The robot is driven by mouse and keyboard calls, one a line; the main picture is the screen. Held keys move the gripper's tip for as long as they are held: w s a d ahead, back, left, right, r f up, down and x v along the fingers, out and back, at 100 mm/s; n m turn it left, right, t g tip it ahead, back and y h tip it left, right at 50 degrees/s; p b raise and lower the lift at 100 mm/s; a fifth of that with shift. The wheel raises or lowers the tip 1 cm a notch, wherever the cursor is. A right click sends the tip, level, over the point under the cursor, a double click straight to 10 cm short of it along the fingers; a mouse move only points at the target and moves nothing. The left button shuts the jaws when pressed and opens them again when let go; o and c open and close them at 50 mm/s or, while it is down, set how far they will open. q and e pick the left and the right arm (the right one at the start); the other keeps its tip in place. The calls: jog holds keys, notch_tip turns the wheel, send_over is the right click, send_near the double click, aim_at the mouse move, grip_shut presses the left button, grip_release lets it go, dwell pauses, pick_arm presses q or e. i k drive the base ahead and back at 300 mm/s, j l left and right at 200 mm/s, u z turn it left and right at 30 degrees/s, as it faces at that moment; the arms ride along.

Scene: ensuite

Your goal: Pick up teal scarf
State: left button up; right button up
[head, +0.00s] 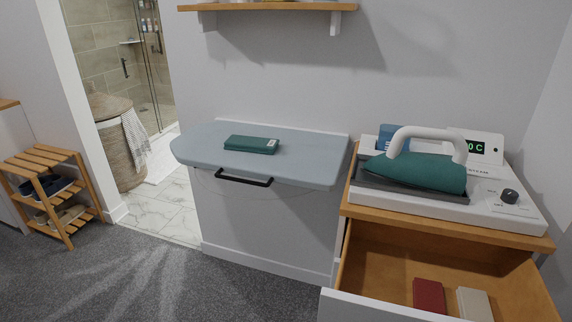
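The teal scarf (251,144) is folded into a flat rectangle with a small pale label at its right end. It lies on the grey-blue ironing board top (310,155), near the middle and clear of the edges. Neither of my grippers shows in the head view.
A teal iron (416,172) with a white handle rests on a station on the wooden cabinet at right. The open drawer (380,270) below holds a red item (429,296) and a beige item (474,304). A shelf (270,6) hangs above; a shoe rack (48,190) stands left.

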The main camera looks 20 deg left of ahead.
aim_at(237, 142)
jog(key=j+z, duration=0.35)
jog(key=j, duration=0.8)
jog(key=j+z, duration=0.35)
jog(key=j, duration=0.8)
